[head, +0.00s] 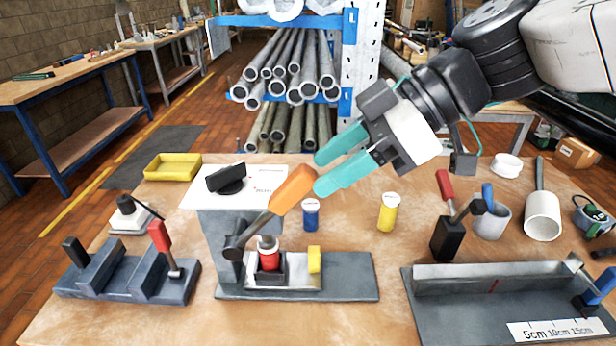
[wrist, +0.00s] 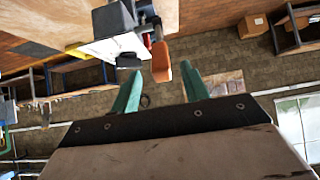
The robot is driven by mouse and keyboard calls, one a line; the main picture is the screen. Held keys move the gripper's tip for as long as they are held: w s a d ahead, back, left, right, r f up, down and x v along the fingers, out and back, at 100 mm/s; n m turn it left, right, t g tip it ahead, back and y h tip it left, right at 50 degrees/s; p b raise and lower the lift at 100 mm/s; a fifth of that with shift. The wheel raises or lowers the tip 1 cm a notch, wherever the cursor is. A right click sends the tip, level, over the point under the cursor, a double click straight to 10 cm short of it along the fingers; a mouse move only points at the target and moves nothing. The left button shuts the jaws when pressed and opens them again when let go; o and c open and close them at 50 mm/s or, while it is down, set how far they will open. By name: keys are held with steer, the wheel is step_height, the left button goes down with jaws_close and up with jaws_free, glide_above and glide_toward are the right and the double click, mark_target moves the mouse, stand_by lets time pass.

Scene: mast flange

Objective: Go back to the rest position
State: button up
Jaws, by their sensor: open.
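My gripper (head: 318,172) is in the upper middle of the head view, above the workbench, with its two teal fingers spread and nothing between them. Its fingertips point left, towards the orange lever handle (head: 293,189) of a grey press (head: 239,225). The lower fingertip overlaps the handle's end in the head view; I cannot tell whether they touch. In the wrist view the open gripper (wrist: 160,75) has the orange handle (wrist: 161,62) showing in the gap, near the tips. A red-and-white piece (head: 269,258) stands in the press below the lever.
A blue cylinder (head: 311,214) and a yellow cylinder (head: 388,212) stand behind the press base. A toggle fixture (head: 128,272) is at the left. Pipes (head: 290,68) fill a rack behind.

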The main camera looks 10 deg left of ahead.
steer(key=shift+d+r, duration=0.3)
steer(key=shift+d, duration=0.05)
steer(key=s+d+f+m+t+h, duration=0.1)
steer(key=s+d+f+m+h, duration=0.1)
steer(key=d+m, duration=0.4)
steer(key=s+d+f+m+t+h, duration=0.1)
steer(key=s+d+f+m+h, duration=0.2)
steer(key=d+m, duration=0.4)
steer(key=s+d+f+m+t+h, duration=0.1)
steer(key=d+f+m+h, duration=0.3)
steer(key=d, duration=1.2)
steer(key=s+f+m, duration=0.1)
steer(key=m, duration=0.2)
steer(key=shift+s+d+f+h, duration=0.2)
steer(key=shift+d+h, duration=0.1)
steer(key=shift+h, duration=0.1)
